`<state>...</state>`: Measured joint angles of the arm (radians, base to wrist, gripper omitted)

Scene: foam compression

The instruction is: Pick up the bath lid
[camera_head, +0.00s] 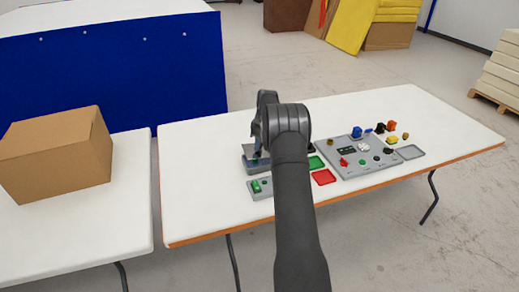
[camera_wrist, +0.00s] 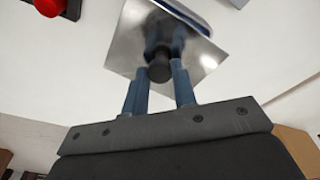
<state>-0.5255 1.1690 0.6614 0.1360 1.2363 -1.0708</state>
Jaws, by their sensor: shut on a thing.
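The bath lid (camera_wrist: 128,40) is a shiny square metal plate with a black knob in the wrist view. My gripper (camera_wrist: 163,72) has its two blue-grey fingers shut on either side of the knob. In the head view my gripper (camera_head: 258,153) is over the grey-blue bath (camera_head: 250,166) near the middle of the table, partly hidden by my arm. A rounded blue-grey edge, perhaps the bath, shows behind the lid in the wrist view. I cannot tell whether the lid touches the bath.
A grey box with a green switch (camera_head: 256,186) sits in front of the bath. The table's left end is clear. A cardboard box (camera_head: 55,155) stands on the left table.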

